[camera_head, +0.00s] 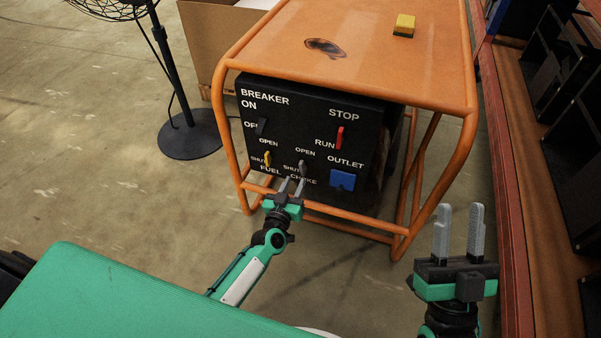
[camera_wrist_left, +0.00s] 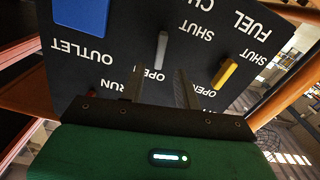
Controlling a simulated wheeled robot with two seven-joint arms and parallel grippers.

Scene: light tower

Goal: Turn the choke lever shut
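The grey choke lever (camera_head: 303,168) is on the black control panel (camera_head: 270,112), between its OPEN and SHUT labels. The choke lever also shows in the left wrist view (camera_wrist_left: 161,50), where the picture is upside down. I cannot tell its exact setting. My left gripper (camera_head: 292,185) is just in front of and below the lever. Its two fingers are apart and empty in the left wrist view (camera_wrist_left: 158,88), and the lever shows beyond the gap between them. I cannot see contact. My right gripper (camera_head: 459,230) is open and empty, well right of the panel.
The yellow fuel lever (camera_head: 267,158) is left of the choke, and the blue outlet (camera_head: 342,180) is right of it. The red stop/run switch (camera_head: 340,137) is above. An orange tube frame (camera_head: 330,216) surrounds the panel. A fan (camera_head: 188,132) stands left; shelves (camera_head: 545,150) stand right.

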